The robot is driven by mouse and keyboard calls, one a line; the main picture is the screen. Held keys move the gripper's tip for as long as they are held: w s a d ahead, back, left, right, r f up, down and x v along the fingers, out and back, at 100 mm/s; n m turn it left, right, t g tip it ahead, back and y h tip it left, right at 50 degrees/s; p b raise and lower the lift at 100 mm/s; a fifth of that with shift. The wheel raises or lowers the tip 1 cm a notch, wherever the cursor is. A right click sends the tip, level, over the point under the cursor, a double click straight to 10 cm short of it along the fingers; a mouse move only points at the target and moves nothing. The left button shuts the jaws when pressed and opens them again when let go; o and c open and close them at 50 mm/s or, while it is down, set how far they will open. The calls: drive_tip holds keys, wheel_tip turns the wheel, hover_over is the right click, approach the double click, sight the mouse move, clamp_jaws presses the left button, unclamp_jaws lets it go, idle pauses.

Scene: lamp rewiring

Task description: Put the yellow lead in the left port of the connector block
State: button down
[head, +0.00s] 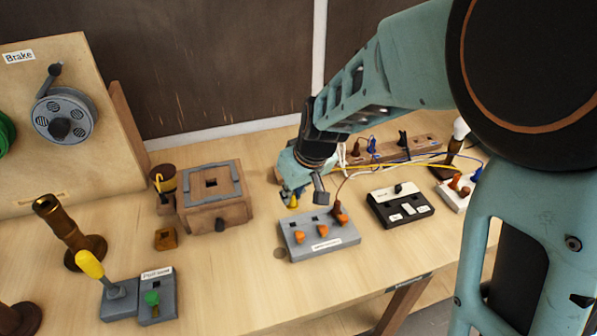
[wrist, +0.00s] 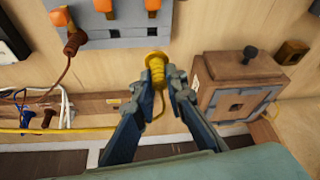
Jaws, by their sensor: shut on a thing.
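My gripper (head: 293,194) is shut on the yellow lead's ribbed plug. In the wrist view the plug (wrist: 155,68) sits between the two fingertips (wrist: 158,86), its round yellow end towards the connector block. The grey connector block (head: 342,244) has several orange levers and a white label. It also shows at the top of the wrist view (wrist: 125,40). In the head view the plug is above and behind the block's left end. The plug appears apart from the block. A brown lead's plug (head: 340,217) is at the block's right end.
A wooden box (head: 215,205) with grey trim stands left of the block, and a black switch box (head: 400,206) stands right. A wooden rail (head: 425,146) with cables lies behind. A yellow-handled lever (head: 90,266) is at front left. Bare table lies before the block.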

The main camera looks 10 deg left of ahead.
sight(295, 207)
drive_tip(key=shift+f+b, duration=1.5)
drive_tip(key=shift+f, duration=0.75)
drive_tip(key=shift+f+b, duration=0.85)
drive_tip(key=shift+f+b, duration=0.55)
drive_tip(key=shift+b, duration=0.1)
drive_tip(key=c, duration=1.9)
unclamp_jaws()
drive_tip(key=shift+r, duration=0.15)
